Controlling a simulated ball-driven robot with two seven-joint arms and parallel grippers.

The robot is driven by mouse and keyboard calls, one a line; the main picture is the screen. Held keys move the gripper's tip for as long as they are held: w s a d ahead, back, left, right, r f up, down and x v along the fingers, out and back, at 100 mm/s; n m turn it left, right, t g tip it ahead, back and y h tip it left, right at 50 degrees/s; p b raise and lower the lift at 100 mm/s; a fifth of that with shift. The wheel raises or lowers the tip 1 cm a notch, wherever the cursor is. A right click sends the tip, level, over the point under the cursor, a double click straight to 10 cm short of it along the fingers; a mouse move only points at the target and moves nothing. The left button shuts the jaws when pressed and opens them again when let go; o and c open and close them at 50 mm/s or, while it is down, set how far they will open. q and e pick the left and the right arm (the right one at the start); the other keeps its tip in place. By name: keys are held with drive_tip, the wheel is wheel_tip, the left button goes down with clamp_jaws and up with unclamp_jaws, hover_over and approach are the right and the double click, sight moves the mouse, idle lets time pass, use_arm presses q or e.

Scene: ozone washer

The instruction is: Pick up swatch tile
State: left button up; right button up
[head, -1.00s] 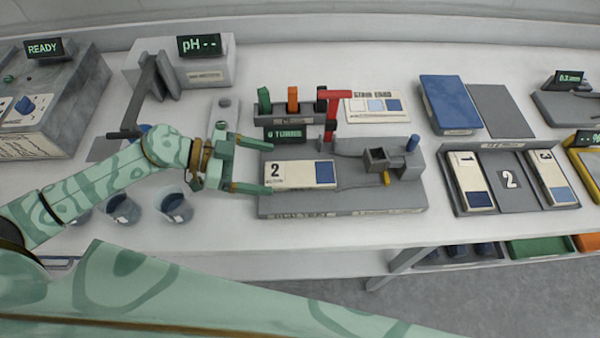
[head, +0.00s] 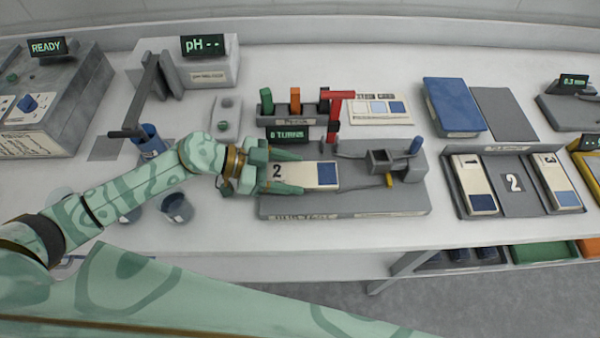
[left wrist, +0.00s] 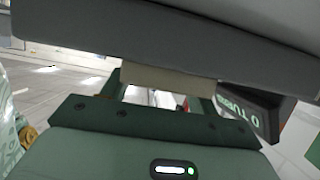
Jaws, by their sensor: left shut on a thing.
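The swatch tile marked 2 (head: 313,174), cream with a blue square at its right end, lies flat on the grey rubbing station (head: 350,203). My left gripper (head: 286,173) comes from the left and is shut on the tile's left end, one finger along each long side. In the left wrist view a cream edge of the tile (left wrist: 165,80) shows between the fingers, under a large grey slab. My right gripper is not in view.
A red-handled crank (head: 335,108), a small box and a blue peg stand on the station. Right of it is a rack (head: 512,204) holding tiles 1 and 3, with slot 2 empty.

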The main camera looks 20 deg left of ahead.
use_arm(q)
drive_tip(key=shift+r+p, duration=0.35)
drive_tip(key=shift+r, duration=0.2)
wheel_tip(320, 180, up, 3)
drive_tip(key=shift+f+p, duration=0.1)
drive_tip(key=shift+p, duration=0.7)
drive_tip(key=s+d+r+p, duration=0.9)
drive_tip(key=s, duration=0.3)
wheel_tip(320, 180, up, 5)
drive_tip(key=n+t+y+b, duration=0.2)
drive_tip(key=n+t+b, duration=0.2)
drive_tip(key=b, duration=0.5)
hover_over(290, 174)
drive_tip(key=a, duration=0.9)
drive_tip(key=shift+s+r, duration=0.15)
drive_tip(key=shift+s, duration=0.1)
